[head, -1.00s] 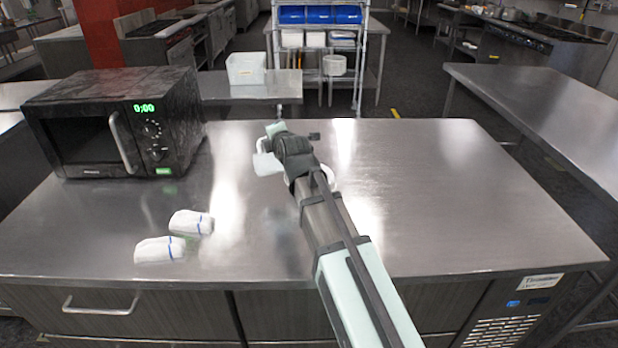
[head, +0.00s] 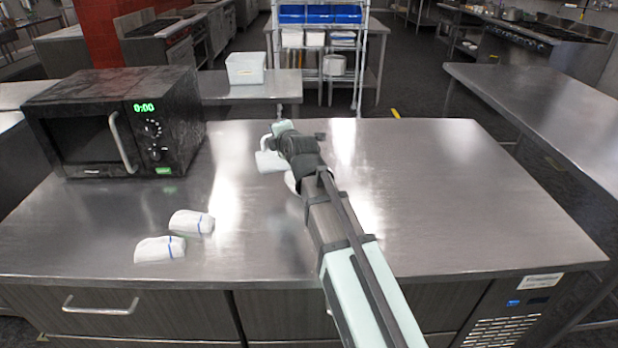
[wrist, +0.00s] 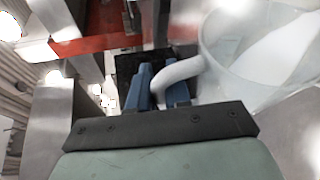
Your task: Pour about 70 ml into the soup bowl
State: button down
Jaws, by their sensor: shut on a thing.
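My gripper (head: 276,140) is over the middle of the steel counter, left of my forearm. In the wrist view its blue fingers (wrist: 158,88) are shut on the pale curved handle (wrist: 180,72) of a translucent jug (wrist: 240,75). The jug appears tilted in that view, with a whitish area inside that may be liquid; I cannot tell its level. In the head view a white part of the jug (head: 268,161) shows below the gripper. A white rim, probably the soup bowl (head: 292,182), shows beside my arm, which hides most of it. No stream is discernible.
A black microwave (head: 115,122) stands at the counter's left. Two white cloth-like bundles with blue stripes, one farther back (head: 191,222) and one nearer (head: 160,249), lie at the front left. The counter's right side (head: 470,200) is clear.

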aim_at(262, 140)
jog(key=a, duration=0.1)
jog(key=a+f+n+h, duration=0.1)
jog(key=a+f+n, duration=0.1)
jog(key=shift+a+g+h, duration=0.3)
jog(key=shift+a, duration=0.05)
jog(key=shift+a+n+h, duration=0.3)
jog(key=shift+a+n, duration=0.1)
jog(key=shift+n, duration=0.2)
jog(key=shift+a+f+n+h, duration=0.15)
jog(key=shift+a+n+h, duration=0.15)
jog(key=shift+n, duration=0.1)
dwell(0.5)
jog(key=shift+s+a+f+n+h+b, duration=0.1)
jog(key=shift+a+f+n+h, duration=0.75)
jog(key=shift+a+f+n, duration=0.5)
jog(key=shift+w+a+f+n+h+b, duration=0.15)
jog(key=shift+a+f+n+h, duration=0.6)
jog(key=shift+a+f, duration=0.6)
jog(key=shift+s+a+f+n+h+b, duration=0.15)
jog(key=shift+a+f+n+h, duration=0.8)
jog(key=shift+f, duration=0.8)
